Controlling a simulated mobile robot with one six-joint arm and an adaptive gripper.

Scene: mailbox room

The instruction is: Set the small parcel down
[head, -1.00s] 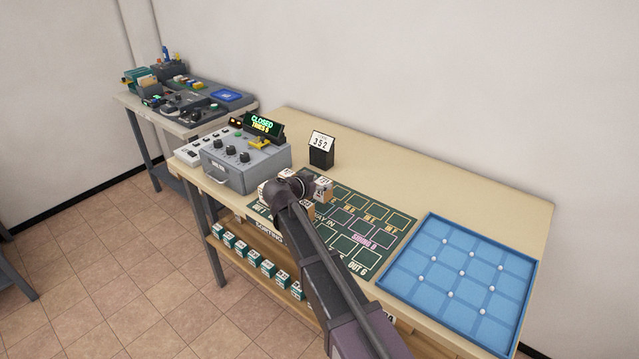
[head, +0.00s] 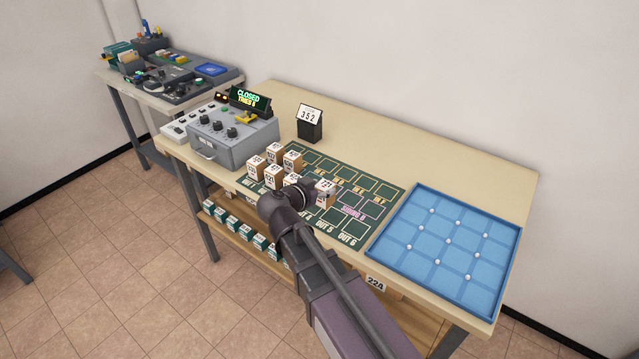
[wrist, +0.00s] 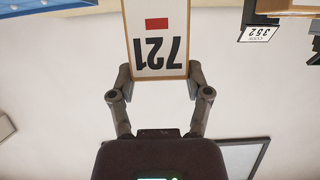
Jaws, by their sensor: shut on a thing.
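My gripper (wrist: 158,82) is shut on a small parcel (wrist: 158,35), a box with a white face, a red mark and upside-down digits that look like 721. One finger presses each side. In the head view the parcel (head: 325,192) shows just right of my gripper's dark wrist, over the green sorting mat (head: 350,228). I cannot tell how high it is above the mat. Several other small parcels (head: 274,152) stand on the left part of the mat. My arm hides part of the mat's front.
A grey control box (head: 230,140) with a CLOSED display (head: 250,98) stands left of the mat. A code stand reading 352 (head: 309,125) is behind it. A blue tray (head: 448,250) with white balls lies right. Some outlined mat squares are empty.

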